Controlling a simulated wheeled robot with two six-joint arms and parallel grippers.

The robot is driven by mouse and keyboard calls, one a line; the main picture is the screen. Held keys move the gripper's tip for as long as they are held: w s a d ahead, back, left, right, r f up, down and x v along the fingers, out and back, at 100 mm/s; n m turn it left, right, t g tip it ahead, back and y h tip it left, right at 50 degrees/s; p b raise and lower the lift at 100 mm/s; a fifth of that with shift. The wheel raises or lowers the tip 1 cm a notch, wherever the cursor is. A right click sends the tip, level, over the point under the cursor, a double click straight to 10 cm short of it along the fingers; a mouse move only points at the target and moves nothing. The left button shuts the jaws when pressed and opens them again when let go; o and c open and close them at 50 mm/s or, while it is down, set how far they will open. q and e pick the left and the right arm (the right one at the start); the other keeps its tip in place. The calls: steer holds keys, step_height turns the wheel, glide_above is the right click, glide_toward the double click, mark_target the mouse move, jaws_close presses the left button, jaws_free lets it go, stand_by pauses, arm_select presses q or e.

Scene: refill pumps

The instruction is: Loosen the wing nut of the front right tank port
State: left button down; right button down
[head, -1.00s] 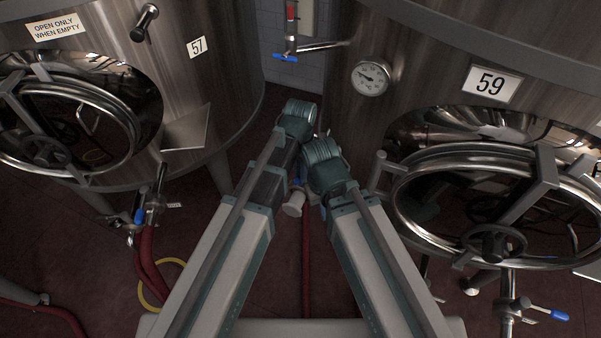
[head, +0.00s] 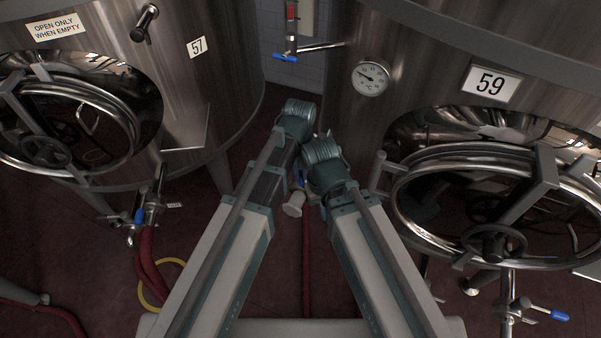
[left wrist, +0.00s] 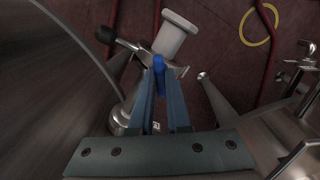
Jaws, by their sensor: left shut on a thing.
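The left wrist view shows a metal clamp fitting (left wrist: 180,71) on the tank port, with a pale round end piece (left wrist: 176,36). A small blue part (left wrist: 158,66), which looks like the wing nut, sits between the tips of my left gripper (left wrist: 159,73). The fingers are shut on it and hide much of it. In the head view my arms cover most of this spot; the pale end piece (head: 293,204) shows between them. My right gripper's fingers are not visible, only its arm.
Tank 59 (head: 420,65) stands on the right with a round open hatch ring (head: 400,212). Tank 57 (head: 230,75) stands on the left with a valve outlet (head: 150,205). Red hoses (head: 146,255) and a yellow loop (head: 152,297) lie on the floor.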

mark_target(300, 175)
arm_select(q)
steer(key=n, duration=0.5)
steer(key=shift+n, duration=0.3)
steer(key=n, duration=0.5)
steer(key=shift+n, duration=0.4)
steer(key=c, duration=0.9)
jaws_free()
steer(key=shift+r, duration=0.1)
step_height(300, 175, up, 14)
steer(key=p, duration=1.4)
steer(key=shift+a, duration=0.1)
